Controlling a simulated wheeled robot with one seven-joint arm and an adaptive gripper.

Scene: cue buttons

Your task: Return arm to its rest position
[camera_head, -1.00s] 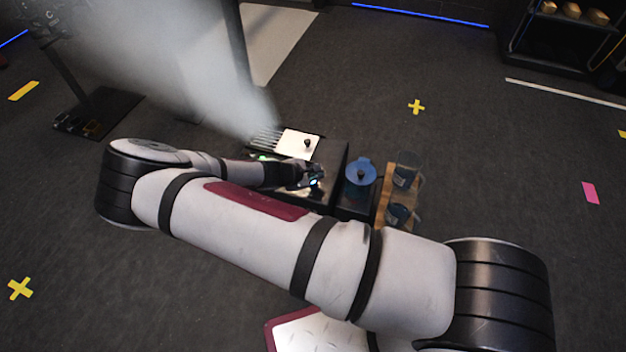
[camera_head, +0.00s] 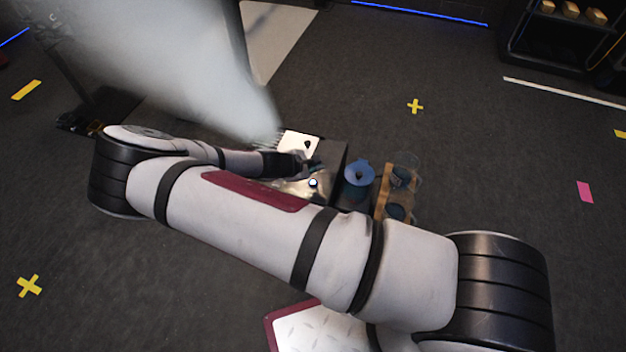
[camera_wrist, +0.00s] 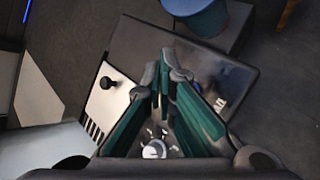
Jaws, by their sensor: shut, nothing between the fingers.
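My arm (camera_head: 255,220) stretches across the head view, bent at a black elbow joint on the left. My gripper (camera_head: 308,165) is small and partly blurred there, above a dark console (camera_head: 332,158). In the wrist view my gripper (camera_wrist: 164,62) has its teal-padded fingers meeting at the tips, with nothing between them. A round pale button (camera_wrist: 154,149) shows below, between the finger bases. In the head view a bright round spot (camera_head: 313,183) is uncovered just below the gripper, on a shiny surface.
A white panel with a black knob (camera_head: 299,143) lies on the console. A blue vessel (camera_head: 358,173) and a wooden rack (camera_head: 381,205) with dark cups stand to the right. A pale plume (camera_head: 190,80) hides part of the upper left. Open floor lies right.

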